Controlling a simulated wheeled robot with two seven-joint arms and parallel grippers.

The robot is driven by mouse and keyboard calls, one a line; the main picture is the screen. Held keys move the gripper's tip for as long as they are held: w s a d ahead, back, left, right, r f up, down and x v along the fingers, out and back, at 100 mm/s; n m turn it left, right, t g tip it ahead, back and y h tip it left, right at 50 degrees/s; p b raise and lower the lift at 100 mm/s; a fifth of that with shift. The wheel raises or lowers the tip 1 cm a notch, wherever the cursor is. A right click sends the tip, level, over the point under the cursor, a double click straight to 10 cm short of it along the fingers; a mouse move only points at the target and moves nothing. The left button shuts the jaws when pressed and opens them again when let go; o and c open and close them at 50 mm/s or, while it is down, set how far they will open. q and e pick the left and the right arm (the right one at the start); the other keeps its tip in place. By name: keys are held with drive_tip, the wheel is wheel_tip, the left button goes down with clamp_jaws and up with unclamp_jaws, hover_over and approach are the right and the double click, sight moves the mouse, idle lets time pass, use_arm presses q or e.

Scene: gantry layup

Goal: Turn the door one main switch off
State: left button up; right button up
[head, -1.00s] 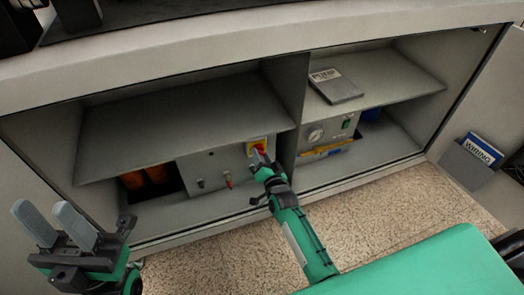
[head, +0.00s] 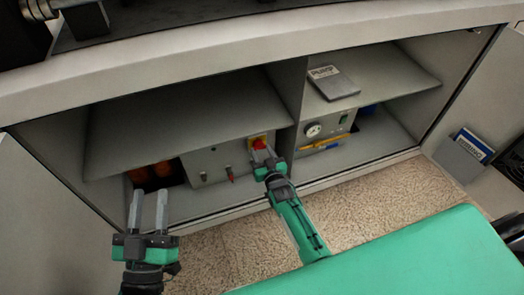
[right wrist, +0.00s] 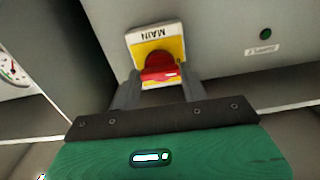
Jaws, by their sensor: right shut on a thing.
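The main switch (head: 260,143) is a red rotary handle on a yellow plate, on the front of a grey panel (head: 208,163) in the left bay of the open cabinet. In the right wrist view the red handle (right wrist: 160,69) sits below a label reading MAIN, which appears upside down. My right gripper (head: 262,154) is shut on the red handle, one finger on each side of it. In the head view the fingers partly cover the handle. My left gripper (head: 148,212) is open and empty, in front of the cabinet's left side.
A divider (head: 290,105) separates the bays. The right bay holds a unit with a gauge (head: 312,130) and a grey PUMP book (head: 333,83) on a shelf. Orange items (head: 150,172) stand at left. A WIRING binder (head: 470,147) hangs on the right door.

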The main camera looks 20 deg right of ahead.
use_arm(q)
drive_tip(key=shift+d+f+g, duration=0.2)
drive_tip(key=shift+f+g, duration=0.2)
drive_tip(key=shift+f, duration=0.1)
use_arm(e)
drive_tip(key=shift+n, duration=0.3)
drive_tip(key=o, duration=1)
drive_tip(key=shift+s, duration=0.1)
